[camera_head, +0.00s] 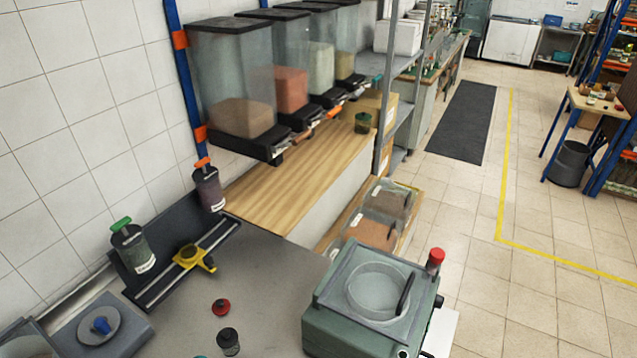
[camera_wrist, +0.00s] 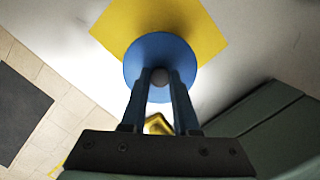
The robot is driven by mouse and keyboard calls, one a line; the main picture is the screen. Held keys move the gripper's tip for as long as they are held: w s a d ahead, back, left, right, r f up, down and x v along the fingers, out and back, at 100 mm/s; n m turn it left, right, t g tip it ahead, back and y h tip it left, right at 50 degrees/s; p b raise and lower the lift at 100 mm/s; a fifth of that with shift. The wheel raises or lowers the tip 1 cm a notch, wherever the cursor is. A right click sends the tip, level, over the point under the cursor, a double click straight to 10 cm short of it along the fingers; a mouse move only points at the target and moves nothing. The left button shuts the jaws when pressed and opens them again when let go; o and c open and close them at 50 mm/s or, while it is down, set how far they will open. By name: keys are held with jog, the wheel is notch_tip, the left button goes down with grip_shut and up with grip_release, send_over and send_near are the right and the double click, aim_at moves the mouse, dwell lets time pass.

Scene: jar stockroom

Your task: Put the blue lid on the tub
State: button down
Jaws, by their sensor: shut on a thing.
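In the wrist view, my gripper (camera_wrist: 160,78) is shut on the grey knob at the centre of the blue lid (camera_wrist: 136,66). The lid is round and lies across the fingertips. A yellow square patch (camera_wrist: 200,25) shows behind it; whether the lid touches it I cannot tell. My gripper and this lid do not show in the head view. I cannot tell for certain which container is the tub.
A green machine (camera_head: 335,335) with a round bowl stands on the grey bench (camera_head: 270,275). A green-topped jar (camera_head: 133,250), a yellow holder (camera_head: 195,258), a red lid (camera_head: 221,307) and a dark jar (camera_head: 228,341) are left of it. Clear dispensers (camera_head: 230,75) hang above the wooden counter.

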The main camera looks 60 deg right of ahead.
jog(key=shift+c, duration=0.5)
grip_release()
notch_tip(320, 180, up, 5)
jog(key=p, duration=0.5)
jog(key=shift+r, duration=0.1)
jog(key=shift+r+p, duration=0.9)
jog(key=shift+r, duration=0.05)
grip_shut()
